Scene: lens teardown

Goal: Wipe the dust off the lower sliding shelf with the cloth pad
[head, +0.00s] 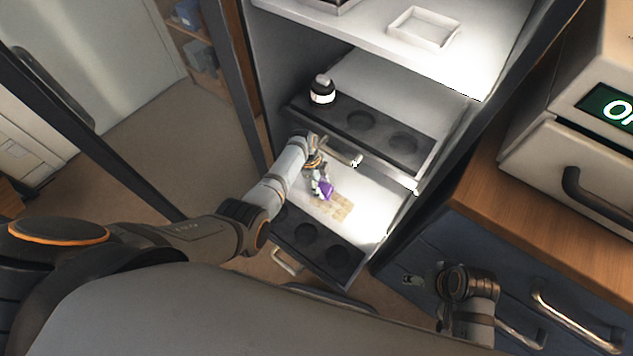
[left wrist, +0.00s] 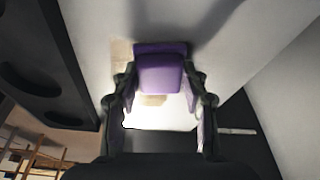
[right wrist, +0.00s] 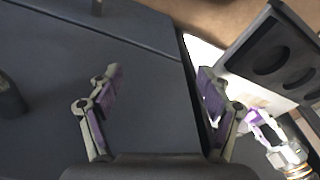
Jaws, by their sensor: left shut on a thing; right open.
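The lower sliding shelf (head: 370,216) is pulled out of the cabinet, with a white surface and a dark front strip with round recesses. A tan dust patch (head: 338,208) lies on the white part; pieces of it show beside and behind the pad in the left wrist view (left wrist: 121,50). My left gripper (head: 321,184) is shut on the purple cloth pad (head: 327,191), over the patch's edge; the pad also shows in the left wrist view (left wrist: 160,75). Whether the pad touches the shelf is unclear. My right gripper (right wrist: 155,88) is open and empty, near the dark blue drawers.
The shelf above (head: 432,152) has a dark strip with recesses and a black-and-white cylinder (head: 322,91) in one. A white tray (head: 424,27) lies on the top shelf. Dark blue drawers (head: 420,247) under a wooden counter (head: 490,180) stand at right.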

